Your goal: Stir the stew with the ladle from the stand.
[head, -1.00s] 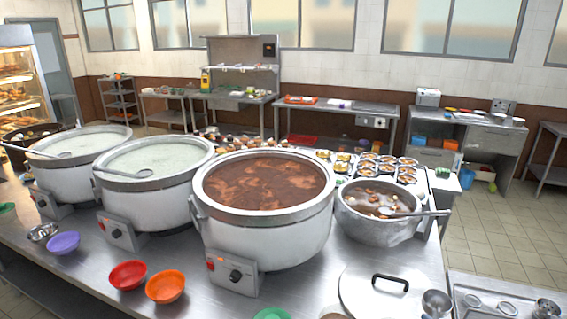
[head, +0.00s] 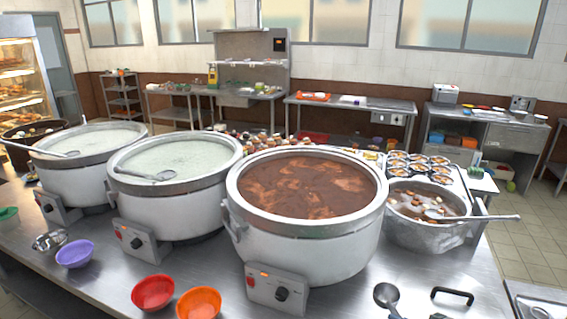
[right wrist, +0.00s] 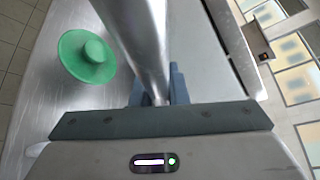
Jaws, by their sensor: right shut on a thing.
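The large white pot (head: 310,248) in the middle holds brown stew (head: 308,185) with reddish patches. A metal ladle (head: 386,295) shows at the bottom of the head view, its small round bowl up, in front of the brown pot and outside it. In the right wrist view my right gripper (right wrist: 157,95) is shut on a metal shaft (right wrist: 138,40), which appears to be the ladle's handle. The ladle stand (head: 540,303) shows only in part at the bottom right corner. My left gripper is in neither view.
Two white pots of pale congee (head: 175,160) stand to the left, with ladles resting across them. A smaller steel pot (head: 430,232) with its own ladle stands right of the brown pot. Red (head: 153,292) and orange (head: 199,303) bowls and a black lid handle (head: 452,295) are in front.

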